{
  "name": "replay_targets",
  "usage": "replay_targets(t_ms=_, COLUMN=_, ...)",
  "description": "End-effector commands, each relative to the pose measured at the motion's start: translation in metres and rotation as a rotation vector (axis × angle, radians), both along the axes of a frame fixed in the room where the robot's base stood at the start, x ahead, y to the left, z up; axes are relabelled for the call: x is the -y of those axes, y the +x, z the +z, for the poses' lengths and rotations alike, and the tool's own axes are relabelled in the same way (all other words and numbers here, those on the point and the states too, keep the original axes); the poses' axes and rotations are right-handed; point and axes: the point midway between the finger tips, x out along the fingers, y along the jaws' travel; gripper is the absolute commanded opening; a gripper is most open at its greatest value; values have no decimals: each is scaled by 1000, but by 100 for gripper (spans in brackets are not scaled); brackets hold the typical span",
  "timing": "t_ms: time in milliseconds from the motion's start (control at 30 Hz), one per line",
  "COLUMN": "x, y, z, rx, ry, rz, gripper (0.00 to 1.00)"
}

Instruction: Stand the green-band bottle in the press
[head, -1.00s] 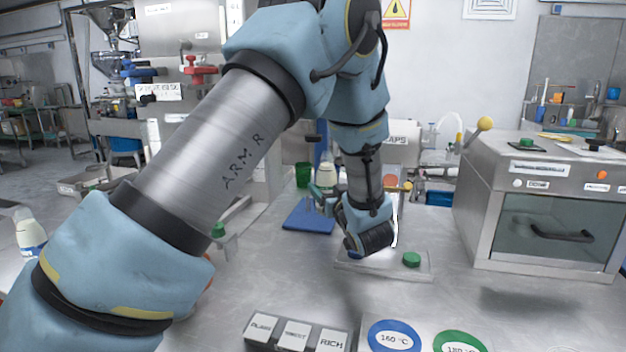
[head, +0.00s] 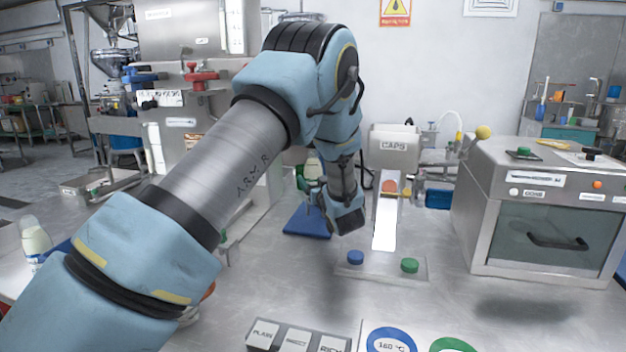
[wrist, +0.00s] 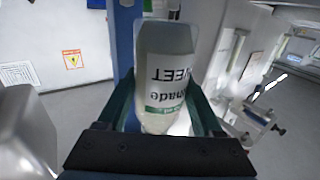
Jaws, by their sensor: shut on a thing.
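In the wrist view the green-band bottle (wrist: 163,75) is clamped between my gripper's two dark green fingers (wrist: 165,108). Its printed label and green band face the camera, with the lettering upside down in the picture. In the head view my gripper (head: 316,196) is over the blue base plate (head: 304,222) of what looks like the press. The bottle's pale body (head: 313,172) shows there, partly hidden by my arm. A blue upright (wrist: 124,40) stands close beside the bottle in the wrist view. I cannot tell whether the bottle touches the plate.
A white chute (head: 385,222) under the CAPS box (head: 394,142) is just right of my gripper. Blue (head: 355,258) and green (head: 409,265) buttons are in front. An oven (head: 545,215) stands right. Another bottle (head: 35,238) stands far left.

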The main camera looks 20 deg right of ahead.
Motion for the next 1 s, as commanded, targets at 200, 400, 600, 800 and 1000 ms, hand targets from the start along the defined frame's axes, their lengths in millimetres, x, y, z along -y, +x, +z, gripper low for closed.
replay_targets(t_ms=200, x=0, y=0, z=-6, rx=0, ry=0, rz=0, gripper=15)
replay_targets(t_ms=400, x=0, y=0, z=-8, rx=0, ry=0, rz=0, gripper=72)
replay_targets(t_ms=600, x=0, y=0, z=-8, rx=0, ry=0, rz=0, gripper=94)
replay_targets(t_ms=800, x=0, y=0, z=-8, rx=0, ry=0, rz=0, gripper=98)
replay_targets(t_ms=1000, x=0, y=0, z=0, rx=0, ry=0, rz=0, gripper=98)
